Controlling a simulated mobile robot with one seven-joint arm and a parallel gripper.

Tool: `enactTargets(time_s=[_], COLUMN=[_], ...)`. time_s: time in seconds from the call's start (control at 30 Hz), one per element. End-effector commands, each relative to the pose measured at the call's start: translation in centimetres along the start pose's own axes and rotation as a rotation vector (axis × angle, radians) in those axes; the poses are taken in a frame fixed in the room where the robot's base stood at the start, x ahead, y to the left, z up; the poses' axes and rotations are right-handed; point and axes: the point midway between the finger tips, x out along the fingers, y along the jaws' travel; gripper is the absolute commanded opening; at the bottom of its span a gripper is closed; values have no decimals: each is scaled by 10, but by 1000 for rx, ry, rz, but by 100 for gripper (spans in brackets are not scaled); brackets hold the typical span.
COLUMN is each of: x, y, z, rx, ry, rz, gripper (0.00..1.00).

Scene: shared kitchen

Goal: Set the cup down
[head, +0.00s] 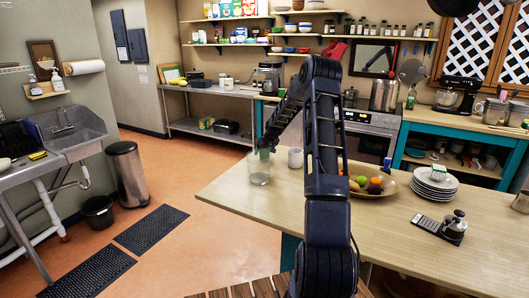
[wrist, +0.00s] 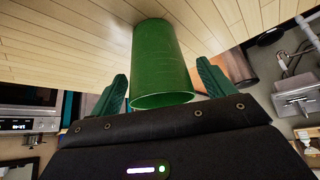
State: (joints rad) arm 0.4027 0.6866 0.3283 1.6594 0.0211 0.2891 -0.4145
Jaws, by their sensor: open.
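A green cup (wrist: 162,62) stands on the wooden table between my gripper's fingers in the wrist view, its rim towards the palm. My gripper (wrist: 162,72) is open, with a green finger on each side of the cup and visible gaps. In the head view my gripper (head: 264,153) is small and partly merges with the cup's top.
A white mug (head: 295,158) stands just right of the cup. A fruit bowl (head: 388,189), stacked plates (head: 434,188) and a dark grinder-like item (head: 454,226) are further right on the table (head: 400,240). The table's left edge is close to the cup.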

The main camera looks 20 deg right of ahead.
Motion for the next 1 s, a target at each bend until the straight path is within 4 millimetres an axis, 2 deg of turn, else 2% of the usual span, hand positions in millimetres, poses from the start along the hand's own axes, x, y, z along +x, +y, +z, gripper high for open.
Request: enactTargets(time_s=[0.17, 0.6, 0.87, 1.0], x=[-20, -96, -118, -133], y=[1, 1, 0, -8], z=[-1, 0, 0, 1], rx=[0, 1, -1, -7], ry=[2, 1, 1, -6], rz=[1, 2, 1, 5], gripper=[81, 81, 81, 81])
